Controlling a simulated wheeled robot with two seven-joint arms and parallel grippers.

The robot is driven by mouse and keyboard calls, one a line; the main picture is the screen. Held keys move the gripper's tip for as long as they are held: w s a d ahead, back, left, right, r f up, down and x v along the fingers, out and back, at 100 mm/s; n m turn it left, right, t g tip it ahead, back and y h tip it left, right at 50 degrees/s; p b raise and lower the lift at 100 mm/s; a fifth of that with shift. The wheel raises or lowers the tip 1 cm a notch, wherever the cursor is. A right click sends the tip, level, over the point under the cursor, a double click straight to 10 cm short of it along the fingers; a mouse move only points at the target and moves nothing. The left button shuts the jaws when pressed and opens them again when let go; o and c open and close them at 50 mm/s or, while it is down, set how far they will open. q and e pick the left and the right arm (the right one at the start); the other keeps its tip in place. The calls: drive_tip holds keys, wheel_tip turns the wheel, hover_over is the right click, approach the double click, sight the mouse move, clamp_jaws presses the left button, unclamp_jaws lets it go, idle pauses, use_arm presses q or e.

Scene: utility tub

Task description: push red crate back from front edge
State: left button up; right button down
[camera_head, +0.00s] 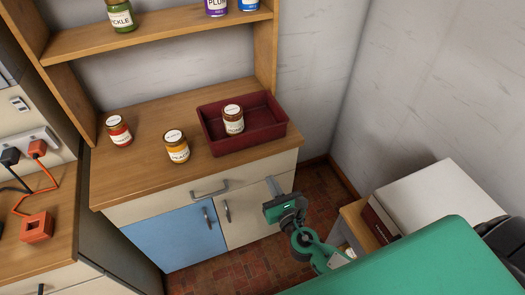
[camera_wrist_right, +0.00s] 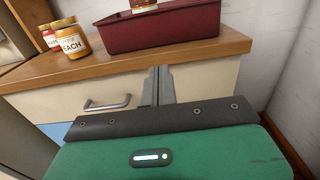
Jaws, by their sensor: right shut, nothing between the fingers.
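The red crate (camera_head: 262,139) is a dark red, shallow open tray on the right part of the wooden counter, near its front edge. A jar (camera_head: 233,120) with a white lid stands inside it at the left. My right gripper (camera_head: 272,184) is shut and empty, in front of the cabinet below the counter's front edge. In the right wrist view the closed fingers (camera_wrist_right: 158,82) point up toward the counter edge, and the crate (camera_wrist_right: 165,29) is above and beyond them, apart from them. My left gripper is not in view.
The shelf unit (camera_head: 160,32) rises behind. A drawer handle (camera_head: 209,189) sticks out below the counter edge. A white box (camera_head: 450,200) stands at right.

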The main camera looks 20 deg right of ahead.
sight(252, 144)
drive_tip(key=w+p, duration=0.1)
drive_tip(key=w, duration=0.3)
drive_tip(key=w+p, duration=0.1)
drive_tip(key=w, duration=0.8)
drive_tip(key=shift+a+p, duration=0.25)
drive_tip(key=shift+p, duration=0.15)
drive_tip(key=shift+w, duration=0.45)
drive_tip(key=shift+w+a, duration=0.1)
drive_tip(key=shift+w, duration=1.75)
drive_tip(key=shift+s, duration=0.1)
